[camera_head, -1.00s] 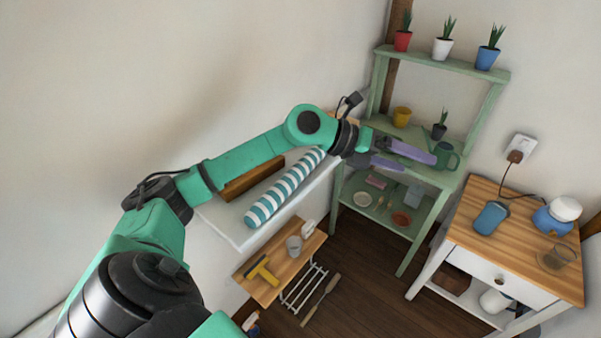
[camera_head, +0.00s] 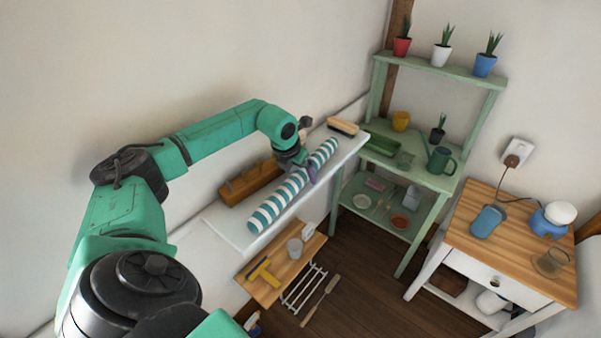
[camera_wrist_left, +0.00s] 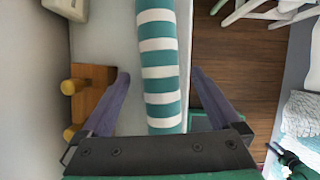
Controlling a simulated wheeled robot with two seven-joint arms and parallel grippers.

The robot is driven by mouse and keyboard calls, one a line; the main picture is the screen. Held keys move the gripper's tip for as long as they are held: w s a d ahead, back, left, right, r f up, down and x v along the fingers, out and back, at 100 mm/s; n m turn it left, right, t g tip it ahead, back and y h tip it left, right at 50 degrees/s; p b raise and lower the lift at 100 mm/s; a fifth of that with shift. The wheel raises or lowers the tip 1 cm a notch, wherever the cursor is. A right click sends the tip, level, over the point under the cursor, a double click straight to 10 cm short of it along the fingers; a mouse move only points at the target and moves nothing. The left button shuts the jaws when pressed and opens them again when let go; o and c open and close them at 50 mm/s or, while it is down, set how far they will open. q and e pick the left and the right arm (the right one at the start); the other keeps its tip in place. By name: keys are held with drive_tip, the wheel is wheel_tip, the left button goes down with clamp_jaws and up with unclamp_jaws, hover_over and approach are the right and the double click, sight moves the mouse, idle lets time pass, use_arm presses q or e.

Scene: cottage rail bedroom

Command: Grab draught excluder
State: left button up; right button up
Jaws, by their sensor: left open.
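The draught excluder (camera_head: 274,205) is a long roll with teal and white stripes, lying lengthwise on a white shelf (camera_head: 222,223) along the wall. It also shows in the left wrist view (camera_wrist_left: 158,58), running up the middle. My left gripper (camera_head: 311,175) is at the far half of the roll. In the wrist view its purple fingers (camera_wrist_left: 160,92) are spread wide, one on each side of the roll. The gripper is open and holds nothing. I cannot tell how far above the shelf the fingertips are. My right gripper is not in view.
A wooden peg rail (camera_head: 250,182) lies behind the roll, close to the left finger in the wrist view. A brush (camera_head: 342,127) lies at the shelf's far end. A small wooden bench (camera_head: 262,284) stands below, and a green plant stand (camera_head: 437,180) beyond.

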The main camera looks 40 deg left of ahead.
use_arm(q)
drive_tip(key=shift+x, duration=0.9)
drive_tip(key=shift+w+r, duration=0.1)
drive_tip(key=shift+r, duration=0.05)
clamp_jaws()
